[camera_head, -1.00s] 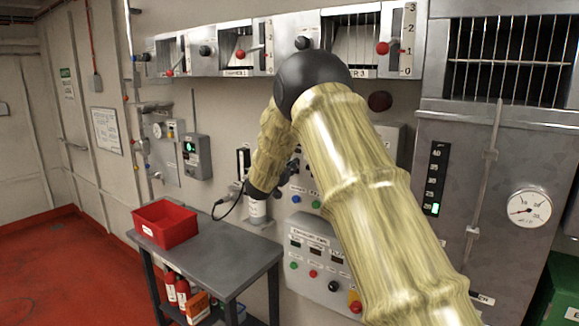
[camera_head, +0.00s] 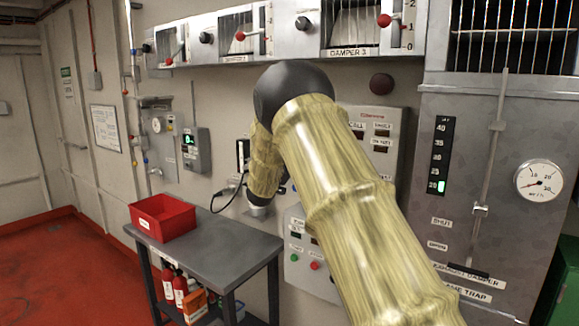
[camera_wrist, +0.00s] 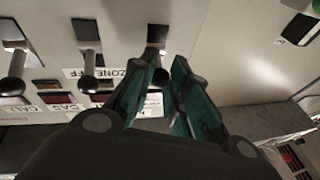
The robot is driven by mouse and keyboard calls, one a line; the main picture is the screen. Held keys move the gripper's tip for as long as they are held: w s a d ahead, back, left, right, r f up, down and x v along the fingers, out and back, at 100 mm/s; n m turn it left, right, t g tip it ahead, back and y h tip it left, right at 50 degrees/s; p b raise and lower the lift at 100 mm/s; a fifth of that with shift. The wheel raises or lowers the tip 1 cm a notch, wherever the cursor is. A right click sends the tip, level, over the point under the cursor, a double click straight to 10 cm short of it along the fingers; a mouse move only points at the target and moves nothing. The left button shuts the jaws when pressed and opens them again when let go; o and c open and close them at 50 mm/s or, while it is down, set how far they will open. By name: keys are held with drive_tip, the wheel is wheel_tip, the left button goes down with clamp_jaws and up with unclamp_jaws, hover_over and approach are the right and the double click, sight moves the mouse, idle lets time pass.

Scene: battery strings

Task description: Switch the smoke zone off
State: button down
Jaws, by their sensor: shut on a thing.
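In the wrist view my gripper (camera_wrist: 164,72) has its two teal fingers closed around the dark knob of a toggle lever (camera_wrist: 157,50), the rightmost of three in a row. A label partly reading "ZONE" and "FF" (camera_wrist: 119,75) lies to the left of this lever; the fingers hide part of the labels. The middle lever (camera_wrist: 89,60) and the left lever (camera_wrist: 14,70) stand free, with their knobs pointing down in the picture. In the head view my arm hides the gripper and these levers.
A grey table (camera_head: 228,262) with a red bin (camera_head: 163,218) stands left of my arm. A control panel (camera_head: 384,125) shows partly behind the arm. Damper levers (camera_head: 384,20) run along the top. A grey cabinet with a gauge (camera_head: 540,180) is at right. Red floor at left is clear.

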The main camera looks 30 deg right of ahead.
drive_tip(key=f+n+t+h+b, duration=0.1)
drive_tip(key=b, duration=0.4)
drive_tip(key=f+n+t+h+b, duration=0.1)
drive_tip(key=t+b, duration=0.1)
drive_tip(key=b, duration=0.2)
drive_tip(key=f+n+t+h+b, duration=0.1)
drive_tip(key=f+t+b, duration=0.1)
drive_tip(key=b, duration=0.3)
drive_tip(key=shift+w+d+h+b, duration=0.15)
drive_tip(key=shift+d+h+b, duration=0.15)
drive_tip(key=shift+d+b, duration=0.05)
drive_tip(key=shift+t+b, duration=0.35)
drive_tip(key=shift+t, duration=0.15)
drive_tip(key=c, duration=1.3)
unclamp_jaws()
drive_tip(key=shift+c, duration=0.2)
drive_tip(key=shift+r, duration=0.1)
drive_tip(key=v, duration=1.2)
drive_tip(key=shift+d, duration=0.15)
